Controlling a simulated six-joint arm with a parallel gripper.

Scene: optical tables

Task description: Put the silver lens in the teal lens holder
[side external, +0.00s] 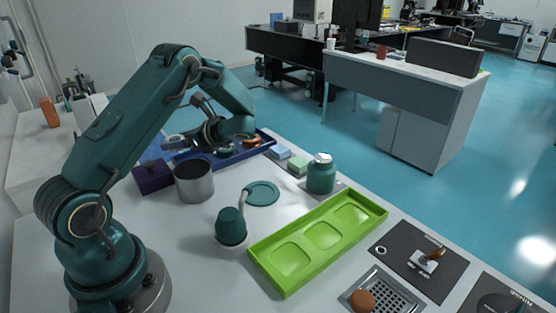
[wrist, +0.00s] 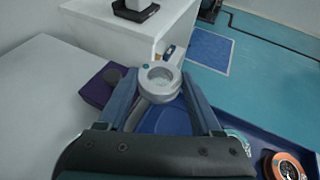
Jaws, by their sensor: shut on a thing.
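In the side view my gripper (side external: 176,143) is above the back of the table, over the blue tray, and the lens is too small to make out clearly. A teal cup-shaped piece on a pale round base (side external: 231,224) stands mid-table. A flat teal round piece (side external: 262,193) lies behind it. I cannot tell which is the teal lens holder. Both are apart from my gripper, nearer the side camera.
The blue tray (side external: 222,157) holds an orange-rimmed lens (wrist: 283,167). A purple box (side external: 152,177) and grey cylinder (side external: 194,181) stand left of it. A teal jar (side external: 321,175) and green three-recess tray (side external: 322,236) are right. Bare tabletop lies left of the cup-shaped piece.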

